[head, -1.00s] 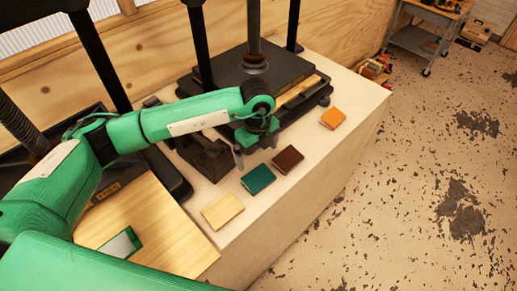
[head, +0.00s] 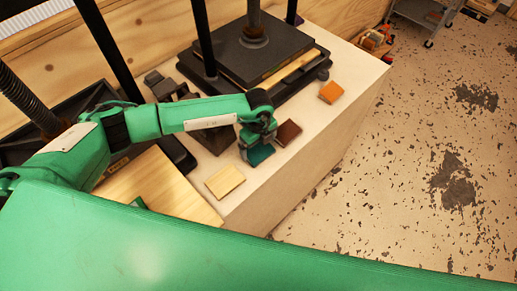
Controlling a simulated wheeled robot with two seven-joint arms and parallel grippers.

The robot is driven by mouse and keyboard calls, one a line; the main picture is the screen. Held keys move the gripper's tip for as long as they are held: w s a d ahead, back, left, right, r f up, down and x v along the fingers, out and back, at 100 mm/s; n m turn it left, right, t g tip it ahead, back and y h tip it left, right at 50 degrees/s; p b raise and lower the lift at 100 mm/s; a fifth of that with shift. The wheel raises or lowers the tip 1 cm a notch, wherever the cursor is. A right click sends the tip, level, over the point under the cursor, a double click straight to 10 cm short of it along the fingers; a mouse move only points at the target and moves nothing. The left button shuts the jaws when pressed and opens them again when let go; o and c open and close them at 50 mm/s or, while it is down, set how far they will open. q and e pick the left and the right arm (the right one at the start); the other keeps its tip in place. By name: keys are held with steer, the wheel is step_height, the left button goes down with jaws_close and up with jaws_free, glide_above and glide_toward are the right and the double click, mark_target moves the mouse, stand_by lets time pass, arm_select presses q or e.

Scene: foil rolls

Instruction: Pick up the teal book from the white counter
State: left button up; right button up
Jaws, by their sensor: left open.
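The teal book (head: 259,155) lies on the white counter (head: 262,189), near its front edge. My left gripper (head: 258,152) is right over it, pointing down, and covers much of it. The gripper is open; its fingers are at the book, but I cannot tell whether they touch it. My right gripper is not in view.
A dark brown book (head: 288,132) lies close behind the teal one, a cream book (head: 224,181) lies in front, and an orange book (head: 331,92) is farther back. A black press (head: 240,60) stands behind. Floor lies right of the counter.

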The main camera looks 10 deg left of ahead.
mark_target(259, 152)
arm_select(q)
steer(key=shift+f+p, duration=0.35)
steer(key=shift+f, duration=1.05)
steer(key=c, duration=0.8)
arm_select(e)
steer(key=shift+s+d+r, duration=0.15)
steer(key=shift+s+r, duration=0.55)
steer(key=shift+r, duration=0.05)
arm_select(q)
steer(key=shift+o, duration=0.2)
steer(key=shift+r, duration=0.1)
